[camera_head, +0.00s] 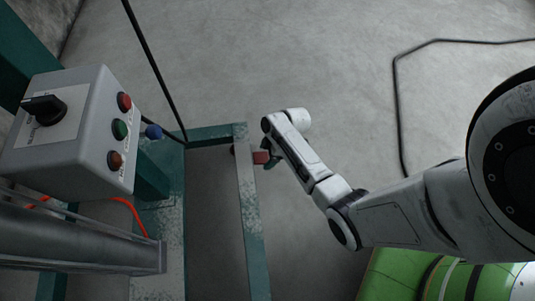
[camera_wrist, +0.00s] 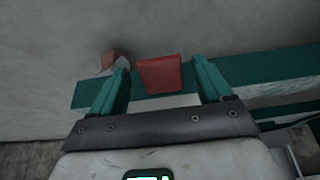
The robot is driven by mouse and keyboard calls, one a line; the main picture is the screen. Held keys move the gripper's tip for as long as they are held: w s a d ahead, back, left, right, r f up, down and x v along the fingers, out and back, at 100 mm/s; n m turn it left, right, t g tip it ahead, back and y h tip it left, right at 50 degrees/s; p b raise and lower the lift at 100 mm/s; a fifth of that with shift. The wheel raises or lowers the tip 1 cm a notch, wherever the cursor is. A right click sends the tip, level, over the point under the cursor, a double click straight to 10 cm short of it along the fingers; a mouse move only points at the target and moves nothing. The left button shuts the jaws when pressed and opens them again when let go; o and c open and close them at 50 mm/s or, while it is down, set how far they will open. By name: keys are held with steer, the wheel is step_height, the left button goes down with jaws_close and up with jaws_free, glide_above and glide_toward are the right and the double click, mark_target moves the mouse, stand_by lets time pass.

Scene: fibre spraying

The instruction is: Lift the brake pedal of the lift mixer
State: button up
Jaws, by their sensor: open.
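The brake pedal (camera_head: 261,157), a small red block, sticks out from the right side of the green base frame of the lift mixer. In the wrist view the red pedal (camera_wrist: 160,74) lies between the two green fingers of my gripper (camera_wrist: 165,76), with a gap visible on each side. My gripper is open. In the head view my gripper (camera_head: 269,160) is at the pedal, partly hidden by my own wrist. I cannot tell how far the fingers reach around the pedal in depth.
A grey control box (camera_head: 68,130) with a black rotary switch and coloured buttons stands at the left. A metal cylinder (camera_head: 75,240) lies below it. The worn green frame (camera_head: 248,205) runs beside my gripper. A black cable (camera_head: 398,100) crosses the otherwise bare concrete floor.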

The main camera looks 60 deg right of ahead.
mark_target(264, 157)
steer(key=c, duration=1)
steer(key=p, duration=0.1)
steer(key=r+g+h+p, duration=0.1)
steer(key=p, duration=0.1)
steer(key=shift+w+a+r, duration=0.15)
steer(key=shift+a+r, duration=0.05)
steer(key=shift+r, duration=0.05)
steer(key=shift+c, duration=0.2)
steer(key=shift+w+a+r+g+h+p, duration=0.1)
steer(key=shift+w+r+g+h+p, duration=0.15)
steer(key=shift+g+h+p, duration=0.65)
steer(key=shift+g+p, duration=0.1)
steer(key=shift+g, duration=0.3)
steer(key=shift+a, duration=0.1)
steer(key=o, duration=1)
steer(key=shift+o, duration=0.2)
step_height(264, 157, up, 11)
steer(key=p, duration=0.6)
